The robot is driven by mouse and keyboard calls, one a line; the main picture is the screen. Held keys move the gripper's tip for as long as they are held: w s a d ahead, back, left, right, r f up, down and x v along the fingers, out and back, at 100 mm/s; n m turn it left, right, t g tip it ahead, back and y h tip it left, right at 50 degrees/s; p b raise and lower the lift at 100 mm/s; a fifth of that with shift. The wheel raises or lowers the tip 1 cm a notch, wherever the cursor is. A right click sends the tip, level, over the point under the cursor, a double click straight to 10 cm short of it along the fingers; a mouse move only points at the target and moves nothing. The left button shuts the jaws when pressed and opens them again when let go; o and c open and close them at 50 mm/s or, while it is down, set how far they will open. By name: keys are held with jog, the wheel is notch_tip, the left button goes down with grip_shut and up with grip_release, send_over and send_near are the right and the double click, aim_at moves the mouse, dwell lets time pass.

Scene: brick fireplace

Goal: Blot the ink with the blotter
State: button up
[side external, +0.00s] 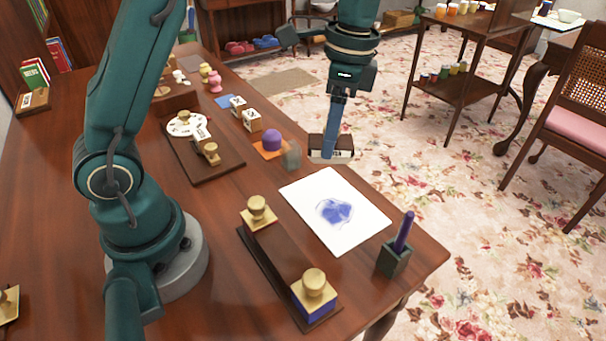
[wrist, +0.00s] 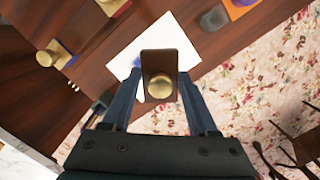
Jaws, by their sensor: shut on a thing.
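A white sheet of paper (side external: 362,217) lies on the wooden table with a blue ink patch (side external: 335,211) near its middle. In the wrist view the sheet (wrist: 128,52) is partly covered by the blotter, and a bit of the ink (wrist: 136,62) shows at its left. The blotter (wrist: 160,60) has a dark brown top and a gold knob. It also shows in the side view (side external: 331,148), with a pale underside. My gripper (side external: 336,122) is shut on it and holds it above the table, near the sheet's far edge. The exact height is hard to tell.
A dark tray (side external: 268,262) with two gold-knobbed stamps lies left of the sheet. A dark holder (side external: 394,260) with a purple pen stands at the near right corner. A purple-topped object (side external: 272,141) on an orange pad and lettered blocks (side external: 252,120) sit behind the sheet.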

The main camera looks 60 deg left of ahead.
jog(key=shift+d+f+m, duration=0.45)
jog(key=shift+d+f, duration=0.75)
jog(key=shift+f, duration=0.3)
jog(key=shift+d+f+m, duration=0.4)
jog(key=shift+d+f, duration=0.85)
jog(key=shift+f, duration=0.2)
jog(key=shift+d+f+m, duration=0.45)
jog(key=shift+d+f, duration=0.75)
jog(key=shift+f, duration=0.3)
notch_tip(320, 180, down, 2)
jog(key=shift+a, duration=0.95)
jog(key=shift+c, duration=0.7)
jog(key=shift+a, duration=2.95)
jog(key=shift+d, duration=3.85)
jog(key=shift+s, duration=0.2)
jog(key=shift+a, duration=3.85)
jog(key=shift+d, duration=3.85)
notch_tip(320, 180, up, 2)
jog(key=shift+w+d+r, duration=0.1)
jog(key=shift+w+r, duration=0.05)
jog(key=shift+r, duration=0.05)
notch_tip(320, 180, up, 6)
jog(key=shift+f, duration=0.1)
